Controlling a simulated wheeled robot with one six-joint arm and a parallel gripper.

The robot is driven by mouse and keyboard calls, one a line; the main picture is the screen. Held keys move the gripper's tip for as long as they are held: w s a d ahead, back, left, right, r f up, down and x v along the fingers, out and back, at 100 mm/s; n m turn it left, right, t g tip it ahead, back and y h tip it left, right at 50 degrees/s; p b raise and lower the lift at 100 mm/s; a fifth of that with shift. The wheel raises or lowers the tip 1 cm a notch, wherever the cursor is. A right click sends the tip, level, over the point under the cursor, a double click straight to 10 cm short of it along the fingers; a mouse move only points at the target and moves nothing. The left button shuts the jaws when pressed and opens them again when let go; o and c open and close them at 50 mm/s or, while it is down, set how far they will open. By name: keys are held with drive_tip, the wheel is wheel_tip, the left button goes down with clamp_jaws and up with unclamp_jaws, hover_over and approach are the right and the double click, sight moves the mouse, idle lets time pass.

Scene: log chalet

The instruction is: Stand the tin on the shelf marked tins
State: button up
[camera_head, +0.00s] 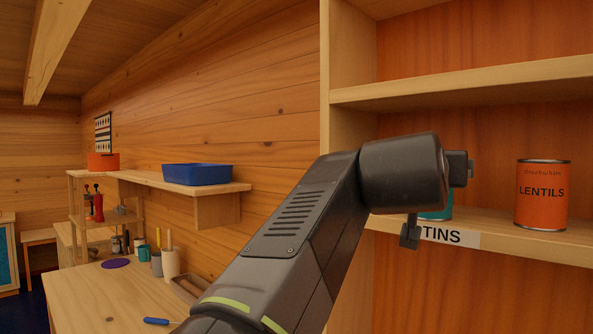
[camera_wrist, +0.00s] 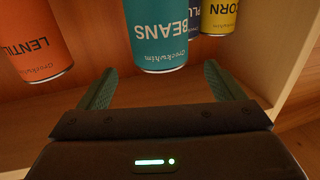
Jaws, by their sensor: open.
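The teal tin, labelled BEANS (camera_wrist: 158,35), shows upside down in the wrist view, ahead of my gripper (camera_wrist: 158,68). My gripper's fingers are spread, one on each side of the tin's near end, with gaps visible. In the head view a sliver of teal tin (camera_head: 437,214) shows behind my gripper (camera_head: 436,200), at the shelf marked TINS (camera_head: 510,240). It looks upright on that shelf, though my gripper hides most of it and its base is not clear. The TINS label (camera_head: 450,237) is partly covered by a finger.
An orange LENTILS tin (camera_head: 542,194) stands on the same shelf to the right; it is at left in the wrist view (camera_wrist: 35,45). A yellow CORN tin (camera_wrist: 220,16) and a partly hidden purple tin (camera_wrist: 194,24) are also near. An upper shelf board (camera_head: 470,88) runs above.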

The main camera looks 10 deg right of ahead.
drive_tip(key=shift+b+v, duration=0.45)
drive_tip(key=shift+v, duration=2.05)
